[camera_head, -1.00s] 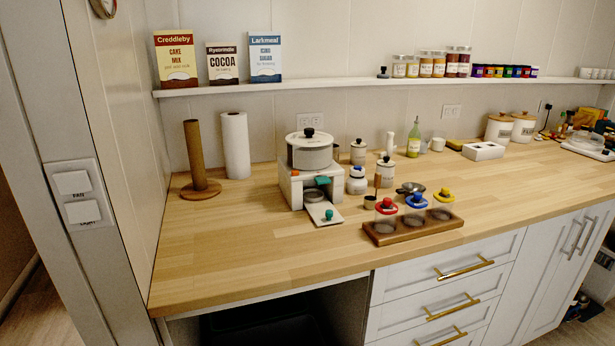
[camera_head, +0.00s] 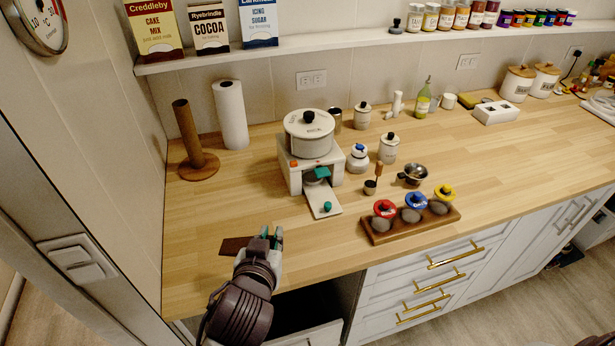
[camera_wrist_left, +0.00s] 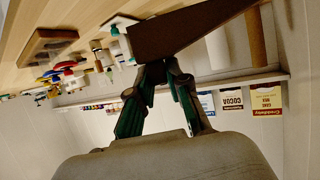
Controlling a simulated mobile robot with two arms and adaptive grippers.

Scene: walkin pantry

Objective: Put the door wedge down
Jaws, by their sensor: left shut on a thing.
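The door wedge (camera_head: 235,245) is a dark brown flat piece near the left end of the wooden counter (camera_head: 230,210). It also shows in the left wrist view (camera_wrist_left: 190,28), large and close, between the fingertips. My left gripper (camera_head: 270,238) is shut on the wedge, near the counter's front edge. In the head view the gripper hides part of the wedge. I cannot tell whether the wedge touches the counter or is a little above it.
A white grinder-like box with a pot (camera_head: 310,140) stands behind and to the right. A paper towel roll (camera_head: 231,115) and a wooden holder (camera_head: 195,140) stand at the back left. A jar tray (camera_head: 408,226) is on the right. Bare counter surrounds the wedge.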

